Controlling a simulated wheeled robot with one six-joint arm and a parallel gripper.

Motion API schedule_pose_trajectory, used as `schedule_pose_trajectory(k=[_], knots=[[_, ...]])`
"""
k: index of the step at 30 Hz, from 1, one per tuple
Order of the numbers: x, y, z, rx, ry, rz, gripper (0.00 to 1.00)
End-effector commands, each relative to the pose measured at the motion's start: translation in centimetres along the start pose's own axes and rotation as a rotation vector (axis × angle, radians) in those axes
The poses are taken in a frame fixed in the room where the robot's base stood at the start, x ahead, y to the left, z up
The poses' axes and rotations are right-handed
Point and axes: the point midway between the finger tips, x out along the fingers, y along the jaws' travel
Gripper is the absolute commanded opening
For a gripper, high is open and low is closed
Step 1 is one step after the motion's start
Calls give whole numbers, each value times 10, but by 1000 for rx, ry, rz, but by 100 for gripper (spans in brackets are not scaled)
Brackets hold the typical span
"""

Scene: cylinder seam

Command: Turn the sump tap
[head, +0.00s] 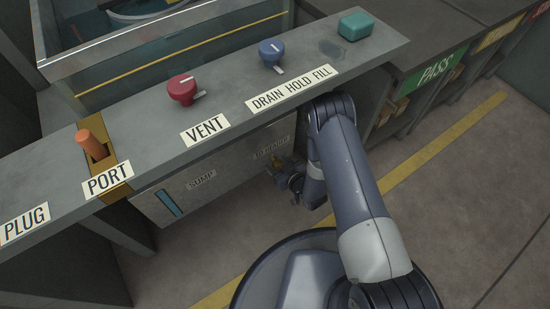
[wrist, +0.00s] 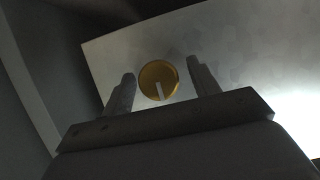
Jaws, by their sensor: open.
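The sump box (head: 190,185) stands below the ledge, with a SUMP label and a blue strip on its front. In the wrist view a round brass tap (wrist: 159,80) with a pale line on its face shows against a light panel. My gripper (wrist: 160,88) is open, with one finger to the left of the tap and one to the right. Whether the fingers touch it cannot be told. In the head view my gripper (head: 292,178) is low at the box's right end, partly hidden by my arm. A small yellow-brass part shows beside it.
The ledge above holds an orange lever (head: 92,145) at PORT, a red knob (head: 182,88) at VENT, a blue knob (head: 271,52) at DRAIN HOLD FILL and a green block (head: 356,25). A green PASS sign (head: 436,68) marks shelves at right. Floor in front is open.

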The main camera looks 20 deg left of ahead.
Motion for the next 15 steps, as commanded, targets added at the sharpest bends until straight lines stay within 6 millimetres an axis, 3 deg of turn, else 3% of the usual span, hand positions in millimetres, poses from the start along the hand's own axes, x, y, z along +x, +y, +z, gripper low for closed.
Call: schedule_pose_trajectory(k=[8,15], knots=[[0,0,1,0,0,0,57],[0,0,0,0,0,0,39]])
